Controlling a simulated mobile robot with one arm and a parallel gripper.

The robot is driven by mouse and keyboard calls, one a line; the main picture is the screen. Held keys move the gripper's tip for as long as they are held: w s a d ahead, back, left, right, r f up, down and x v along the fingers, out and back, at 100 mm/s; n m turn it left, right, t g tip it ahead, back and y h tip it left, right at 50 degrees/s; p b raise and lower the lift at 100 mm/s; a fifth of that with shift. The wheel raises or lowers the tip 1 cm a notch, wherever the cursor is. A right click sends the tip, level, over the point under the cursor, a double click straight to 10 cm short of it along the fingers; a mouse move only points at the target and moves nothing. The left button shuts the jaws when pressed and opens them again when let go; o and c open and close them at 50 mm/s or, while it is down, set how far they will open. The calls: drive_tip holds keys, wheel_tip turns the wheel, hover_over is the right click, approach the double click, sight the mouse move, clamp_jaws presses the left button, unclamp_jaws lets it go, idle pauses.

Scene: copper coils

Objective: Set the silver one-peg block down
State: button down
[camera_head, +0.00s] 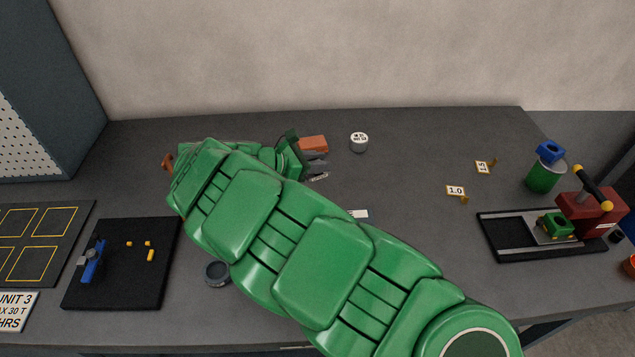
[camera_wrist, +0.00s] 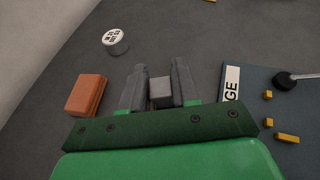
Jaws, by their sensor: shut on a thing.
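The silver block (camera_wrist: 161,92) sits between the two grey fingers of my gripper (camera_wrist: 159,68) in the wrist view. My gripper is shut on it. Its peg cannot be made out. In the head view my gripper (camera_head: 318,165) is over the back middle of the table, just in front of a copper-brown block. My green arm hides much of the table there. I cannot tell whether the silver block touches the table.
The copper-brown block (camera_wrist: 87,95) and a white-topped round weight (camera_wrist: 115,40) lie left of my gripper in the wrist view. A dark gauge plate (camera_wrist: 258,103) with yellow pieces is at right. In the head view, a red-and-green fixture (camera_head: 590,213) stands far right.

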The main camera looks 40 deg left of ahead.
sight(317, 179)
drive_tip(key=shift+f, duration=3.05)
drive_tip(key=shift+f, duration=0.1)
drive_tip(key=c, duration=0.8)
unclamp_jaws()
drive_tip(key=shift+c, duration=0.2)
drive_tip(key=shift+s+a, duration=0.1)
drive_tip(key=shift+s, duration=0.05)
drive_tip(key=v, duration=0.7)
